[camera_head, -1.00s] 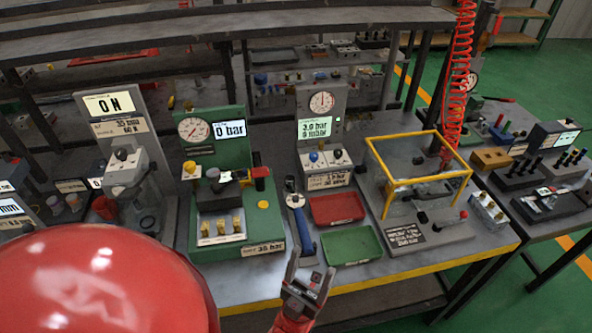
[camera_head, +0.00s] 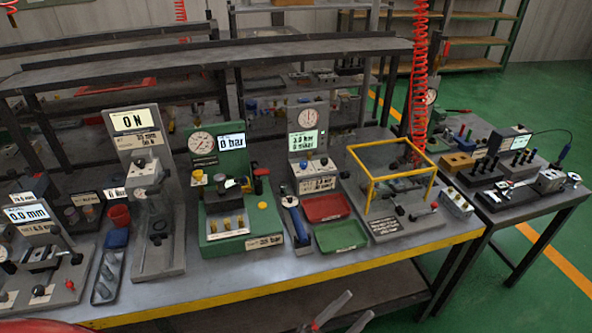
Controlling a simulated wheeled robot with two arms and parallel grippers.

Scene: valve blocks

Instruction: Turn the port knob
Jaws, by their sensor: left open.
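I cannot tell for sure which knob is the port knob. The green pressure station (camera_head: 273,222) has a gauge, a "0 bar" display, a yellow knob (camera_head: 197,178), a dark block in its middle and a red-topped black post (camera_head: 261,181) at its right. The grey gauge panel (camera_head: 303,121) beside it has blue and white knobs (camera_head: 323,168) below its display. My left gripper (camera_head: 360,303) is at the bottom edge, in front of the bench and apart from everything. Its two fingers are spread and empty. My right gripper is not in view.
A blue-handled tool (camera_head: 298,224), a red tray (camera_head: 326,207) and a green tray (camera_head: 341,236) lie right of the green station. A yellow-framed box (camera_head: 405,173) stands farther right. A grey press stand (camera_head: 165,258) is at the left. The bench's yellow front edge (camera_head: 240,295) is clear.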

